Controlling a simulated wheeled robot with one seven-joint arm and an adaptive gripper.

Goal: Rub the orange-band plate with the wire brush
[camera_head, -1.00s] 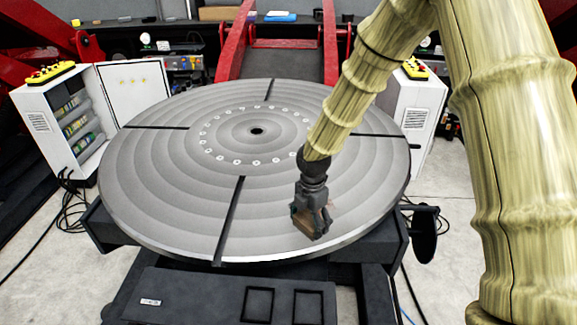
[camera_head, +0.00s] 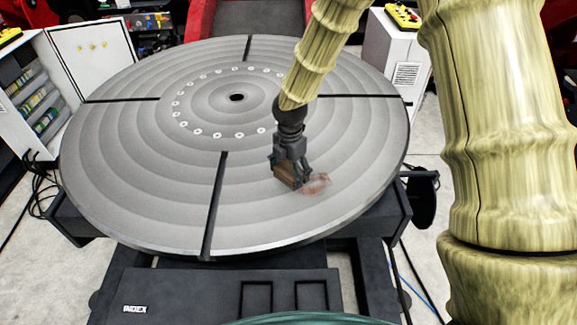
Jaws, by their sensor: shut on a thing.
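My gripper (camera_head: 291,172) points down over the near right part of the large grey round turntable (camera_head: 120,190). It is shut on a brown block-like thing, seemingly the wire brush (camera_head: 286,176), held low at the surface. The bristles are hidden, and I cannot tell whether they touch. Just right of the gripper is a flat, reddish-brown blotchy patch (camera_head: 318,185) on the turntable. I cannot tell whether it is a thin plate or rust on the surface. No clear orange band shows.
The turntable has dark radial slots (camera_head: 214,205) and a ring of small holes around its centre hole (camera_head: 237,97). White cabinets stand behind it at left (camera_head: 95,55) and right (camera_head: 398,55). A dark base marked INDEX (camera_head: 180,290) lies in front. The turntable's left side is clear.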

